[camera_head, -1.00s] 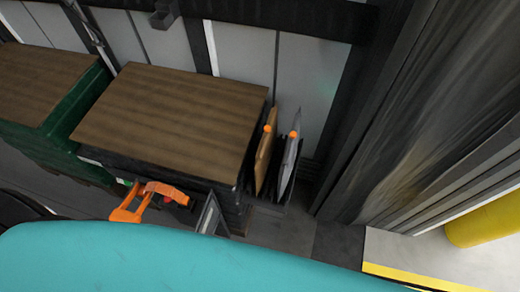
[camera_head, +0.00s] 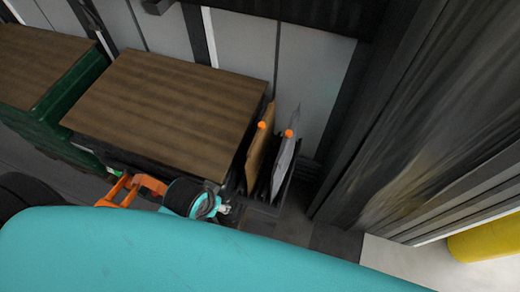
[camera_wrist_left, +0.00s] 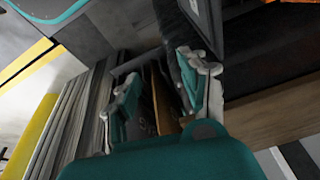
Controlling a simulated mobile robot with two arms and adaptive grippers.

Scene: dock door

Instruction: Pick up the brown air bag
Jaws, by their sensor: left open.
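The brown air bag (camera_head: 258,150) stands upright in a dark rack (camera_head: 265,208) beside the wooden-topped cabinet, with an orange dot near its top. A grey bag (camera_head: 284,155) stands to its right in the same rack. My left gripper (camera_head: 223,208) is low in front of the cabinet, left of and nearer than the brown bag, partly hidden by my teal body. In the left wrist view its two teal fingers (camera_wrist_left: 159,88) are apart. The brown bag's edge (camera_wrist_left: 162,100) shows between them, farther off; I cannot tell any contact. My right gripper is not in view.
A cabinet with a wooden top (camera_head: 165,112) stands left of the rack. A green bin with a wooden top (camera_head: 50,85) is farther left. An orange handle-like item (camera_head: 135,187) is close to my left wrist. A ribbed dark curtain (camera_head: 400,140) and a yellow post (camera_head: 490,235) are on the right.

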